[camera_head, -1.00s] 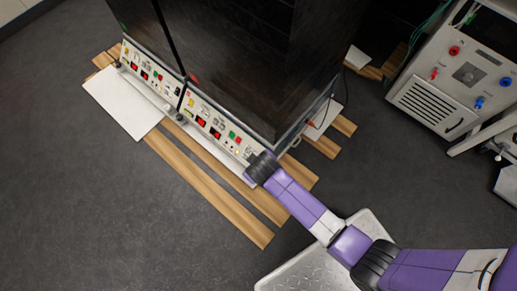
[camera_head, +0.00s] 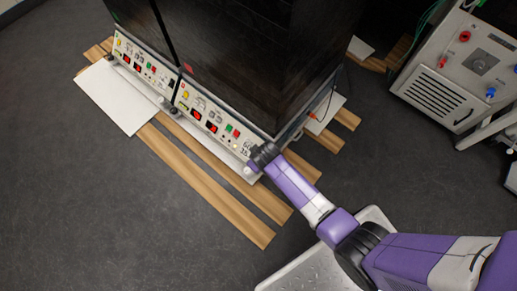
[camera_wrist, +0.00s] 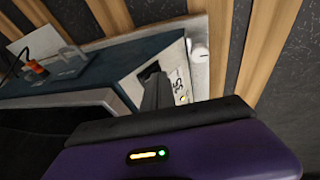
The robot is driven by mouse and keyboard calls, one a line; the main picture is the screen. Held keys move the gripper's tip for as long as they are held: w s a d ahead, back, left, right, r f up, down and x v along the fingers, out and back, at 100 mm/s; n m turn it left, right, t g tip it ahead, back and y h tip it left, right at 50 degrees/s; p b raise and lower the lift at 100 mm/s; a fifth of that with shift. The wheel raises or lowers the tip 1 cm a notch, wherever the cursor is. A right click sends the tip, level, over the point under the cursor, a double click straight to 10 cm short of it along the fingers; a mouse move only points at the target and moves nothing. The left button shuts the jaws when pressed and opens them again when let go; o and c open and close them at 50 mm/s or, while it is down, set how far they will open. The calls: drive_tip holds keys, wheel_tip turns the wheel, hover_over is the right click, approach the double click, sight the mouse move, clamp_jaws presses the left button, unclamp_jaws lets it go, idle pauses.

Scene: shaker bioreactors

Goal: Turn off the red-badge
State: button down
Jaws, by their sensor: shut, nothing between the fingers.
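The shaker bioreactor with a small red badge (camera_head: 189,68) on its dark front is the right one of two units side by side. Its pale control panel (camera_head: 205,117) shows lit red displays, a yellow button, and a green and a red button near its right end. My gripper (camera_wrist: 157,92) is shut and empty, with its fingers close in front of the panel's right end, which shows the number 35 in the wrist view. I cannot tell whether they touch it. In the head view my black wrist hides the fingers and that panel corner.
The left bioreactor has a similar panel (camera_head: 141,63). Wooden slats (camera_head: 213,188) and a white board (camera_head: 117,99) lie on the dark floor. A grey machine with red and blue knobs (camera_head: 456,75) stands at the right. The floor at the lower left is clear.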

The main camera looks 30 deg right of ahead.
drive_tip(key=shift+f+h, duration=0.25)
drive_tip(key=shift+h, duration=0.05)
drive_tip(key=shift+d+r, duration=0.1)
drive_tip(key=shift+r, duration=0.05)
drive_tip(key=shift+r+p, duration=0.7)
drive_tip(key=shift+p, duration=0.05)
drive_tip(key=shift+r, duration=0.1)
